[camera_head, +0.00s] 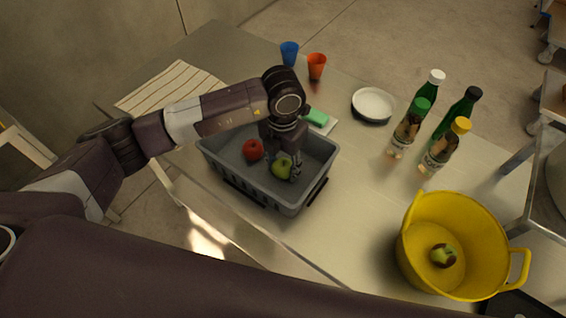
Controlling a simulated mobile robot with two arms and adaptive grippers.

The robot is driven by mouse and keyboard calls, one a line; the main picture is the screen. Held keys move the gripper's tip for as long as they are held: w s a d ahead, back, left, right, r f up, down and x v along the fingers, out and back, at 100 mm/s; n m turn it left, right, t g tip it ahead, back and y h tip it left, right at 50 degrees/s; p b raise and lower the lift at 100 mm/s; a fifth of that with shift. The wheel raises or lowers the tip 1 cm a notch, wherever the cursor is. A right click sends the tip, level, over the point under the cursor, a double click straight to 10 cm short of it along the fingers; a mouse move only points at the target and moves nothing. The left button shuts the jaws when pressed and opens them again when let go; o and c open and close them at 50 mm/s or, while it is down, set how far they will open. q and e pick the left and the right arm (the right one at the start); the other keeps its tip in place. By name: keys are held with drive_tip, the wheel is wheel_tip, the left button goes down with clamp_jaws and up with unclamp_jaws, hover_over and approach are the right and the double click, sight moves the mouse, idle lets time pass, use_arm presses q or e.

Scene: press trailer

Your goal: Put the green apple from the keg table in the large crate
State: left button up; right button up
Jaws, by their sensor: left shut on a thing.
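The grey crate (240,190) stands on the table near its front edge. My left gripper (292,172) reaches down into it from above and is shut on a green apple (282,168). The apple is low inside the crate, toward its right side; I cannot tell whether it touches the crate floor. A red apple (252,150) lies in the crate to the left of it. My right gripper is not in view.
A yellow tub (410,245) with another greenish apple (443,255) is at right. Several bottles (436,145) stand behind it. A white plate (373,104), blue cup (289,53), orange cup (316,66), green sponge (316,117) and striped cloth (170,88) lie around.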

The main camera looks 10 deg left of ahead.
sight(283, 164)
use_arm(q)
drive_tip(key=shift+f, duration=0.1)
drive_tip(key=o, duration=0.7)
drive_tip(key=shift+f, duration=0.1)
drive_tip(key=o, duration=0.5)
drive_tip(key=shift+r, duration=0.25)
drive_tip(key=shift+w+r, duration=0.1)
drive_tip(key=shift+r, duration=0.15)
wheel_tip(283, 164, up, 11)
drive_tip(key=b, duration=0.4)
drive_tip(key=shift+f, duration=0.15)
drive_tip(key=shift+r, duration=0.4)
